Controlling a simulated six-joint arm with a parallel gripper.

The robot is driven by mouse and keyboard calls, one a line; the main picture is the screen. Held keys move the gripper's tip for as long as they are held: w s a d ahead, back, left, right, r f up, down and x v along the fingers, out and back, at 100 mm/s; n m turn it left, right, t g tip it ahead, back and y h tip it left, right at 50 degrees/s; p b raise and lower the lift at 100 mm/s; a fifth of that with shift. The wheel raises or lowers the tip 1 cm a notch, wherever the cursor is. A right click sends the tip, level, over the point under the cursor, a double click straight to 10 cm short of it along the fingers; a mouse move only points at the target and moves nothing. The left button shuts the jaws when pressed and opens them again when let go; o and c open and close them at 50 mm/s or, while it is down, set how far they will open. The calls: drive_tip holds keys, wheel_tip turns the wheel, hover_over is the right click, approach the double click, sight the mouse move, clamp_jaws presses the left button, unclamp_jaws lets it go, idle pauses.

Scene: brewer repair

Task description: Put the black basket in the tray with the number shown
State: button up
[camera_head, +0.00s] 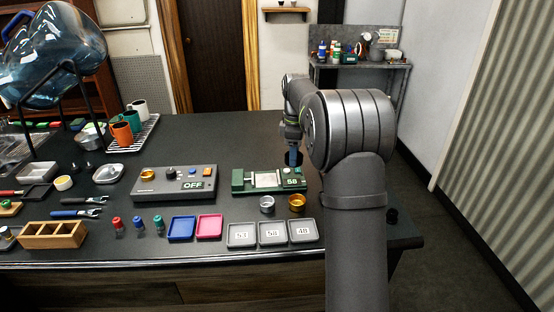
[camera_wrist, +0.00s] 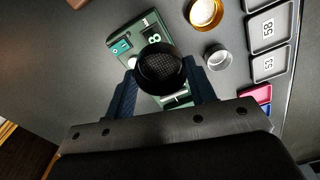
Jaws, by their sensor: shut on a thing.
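My gripper (camera_head: 293,150) is shut on the black basket (camera_wrist: 160,68), a round dark cup with a mesh bottom, held between the two blue fingers. In the head view the black basket (camera_head: 292,159) shows just above the far edge of the green device (camera_head: 240,183). In the wrist view it covers part of this device (camera_wrist: 118,36). The device's display (camera_head: 292,182) seems to read 58. Three grey trays stand at the front edge: 53 (camera_head: 241,243), 58 (camera_head: 272,241) and 48 (camera_head: 302,238), left to right. All three look empty.
A silver basket (camera_head: 267,203) and a gold basket (camera_head: 297,201) stand between the device and the trays. Blue (camera_head: 181,228) and pink (camera_head: 209,226) trays lie left of the grey ones. A grey box reading OFF (camera_head: 175,187) stands left of the device.

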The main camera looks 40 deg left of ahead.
drive_tip(key=s+d+n, duration=0.9)
drive_tip(key=s+d, duration=0.6)
drive_tip(key=d, duration=0.3)
hover_over(272, 233)
wheel_tip(272, 233, down, 6)
drive_tip(key=shift+d, duration=0.1)
drive_tip(key=shift+f, duration=2)
drive_tip(key=shift+f, duration=0.1)
drive_tip(key=o, duration=0.6)
drive_tip(key=shift+f, duration=0.1)
drive_tip(key=o, duration=0.4)
